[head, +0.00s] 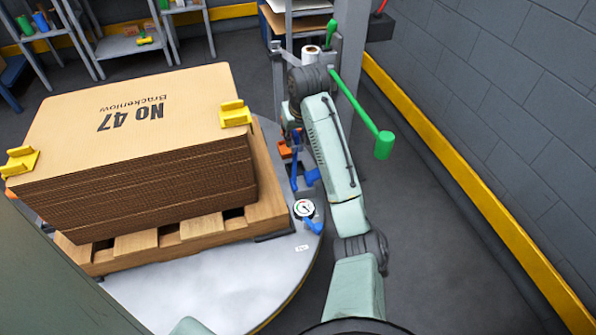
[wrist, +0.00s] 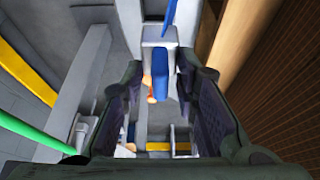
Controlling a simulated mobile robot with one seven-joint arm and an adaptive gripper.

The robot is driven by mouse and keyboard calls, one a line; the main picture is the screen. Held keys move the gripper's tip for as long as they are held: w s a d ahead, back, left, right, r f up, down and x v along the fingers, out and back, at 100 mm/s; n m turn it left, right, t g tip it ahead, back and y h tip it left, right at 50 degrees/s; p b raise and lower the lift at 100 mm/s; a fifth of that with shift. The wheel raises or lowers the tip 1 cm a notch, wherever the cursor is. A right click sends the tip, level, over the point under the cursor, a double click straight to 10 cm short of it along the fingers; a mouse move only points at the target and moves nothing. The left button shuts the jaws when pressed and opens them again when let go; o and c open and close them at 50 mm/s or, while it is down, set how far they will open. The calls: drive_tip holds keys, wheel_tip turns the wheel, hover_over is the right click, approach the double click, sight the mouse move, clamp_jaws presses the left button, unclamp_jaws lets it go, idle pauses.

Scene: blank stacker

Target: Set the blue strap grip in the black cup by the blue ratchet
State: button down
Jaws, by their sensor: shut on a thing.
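My gripper (wrist: 161,88) shows in the wrist view with its two dark fingers on either side of a blue piece (wrist: 160,72), which I take for the blue strap grip. It is shut on it; the exact contact is hard to see. In the head view my arm's end is beside the pallet's right corner, and the fingers are mostly hidden. An upright blue piece (head: 295,168) stands below it, and a blue part (head: 313,226) sits by a round gauge (head: 304,208). I cannot tell which is the ratchet. I cannot make out the black cup.
A stack of cardboard (head: 140,125) with yellow corner pieces lies on a wooden pallet (head: 180,235) over a round grey turntable (head: 220,290). A grey post with a green-handled lever (head: 384,145) stands close to my arm. The floor at right is clear up to the wall.

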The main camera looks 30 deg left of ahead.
sight(301, 146)
drive_tip(key=shift+b+x, duration=0.45)
drive_tip(key=shift+x, duration=0.35)
wheel_tip(301, 146, down, 10)
drive_tip(key=shift+d, duration=0.15)
drive_tip(key=shift+f, duration=0.1)
drive_tip(key=c, duration=1.2)
unclamp_jaws()
drive_tip(key=shift+c, duration=0.2)
drive_tip(key=v, duration=1.2)
drive_tip(key=shift+s+p, duration=0.1)
drive_tip(key=shift+p, duration=0.2)
